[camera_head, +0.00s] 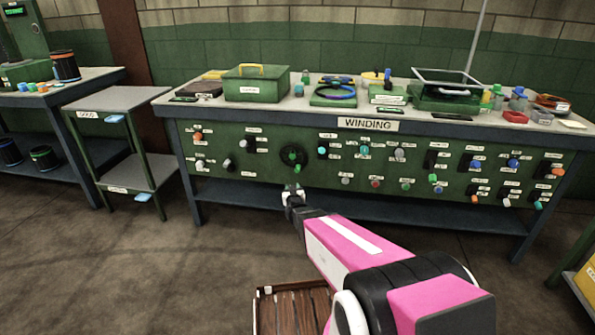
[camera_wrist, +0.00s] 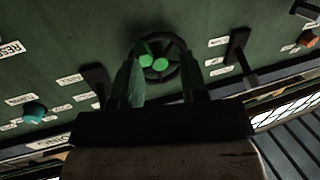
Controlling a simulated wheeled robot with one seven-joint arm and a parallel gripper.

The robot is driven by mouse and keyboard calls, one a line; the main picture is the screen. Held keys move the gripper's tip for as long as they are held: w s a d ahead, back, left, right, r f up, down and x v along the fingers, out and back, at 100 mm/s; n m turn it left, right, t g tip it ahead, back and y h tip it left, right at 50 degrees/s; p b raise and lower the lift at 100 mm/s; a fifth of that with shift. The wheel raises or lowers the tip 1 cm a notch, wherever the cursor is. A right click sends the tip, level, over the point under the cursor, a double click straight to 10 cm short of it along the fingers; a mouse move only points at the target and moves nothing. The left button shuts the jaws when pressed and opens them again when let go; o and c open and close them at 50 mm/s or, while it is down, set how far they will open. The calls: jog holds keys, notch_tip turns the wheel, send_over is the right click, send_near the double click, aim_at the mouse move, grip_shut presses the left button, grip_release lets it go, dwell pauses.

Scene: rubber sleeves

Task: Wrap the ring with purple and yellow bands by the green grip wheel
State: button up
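A black wheel (camera_head: 293,157) with a green grip is mounted on the front panel of the winding bench, left of centre. In the wrist view the wheel (camera_wrist: 178,74) faces me, with two green round parts, one at its hub (camera_wrist: 160,64) and one just up and left (camera_wrist: 145,53); which is the grip I cannot tell for sure. A blue ring (camera_head: 333,101) lies on a green fixture on the bench top, above the wheel; its bands are too small to make out. My gripper (camera_head: 293,189) is open and empty, fingers spread in front of the wheel (camera_wrist: 160,60).
The panel around the wheel carries several knobs and switches; a black lever (camera_wrist: 94,80) and another lever (camera_wrist: 238,45) flank it. A green box (camera_head: 255,88) stands on the bench top. A shelf cart (camera_head: 118,98) stands left. A wooden crate (camera_head: 290,305) is on the floor near my arm.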

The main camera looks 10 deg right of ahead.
aim_at(297, 172)
jog(key=w+d+r+m+t+h, duration=0.1)
jog(key=w, duration=0.2)
jog(key=w+d+r+t+h, duration=0.1)
jog(key=w+t+h, duration=0.1)
jog(key=w, duration=0.1)
jog(key=w+d+r+m+t+h, duration=0.1)
jog(key=w+r+h, duration=0.1)
jog(key=w, duration=0.2)
jog(key=shift+d+m, duration=0.3)
jog(key=shift+d, duration=0.1)
jog(key=shift+s, duration=0.1)
jog(key=shift+f, duration=0.1)
grip_shut()
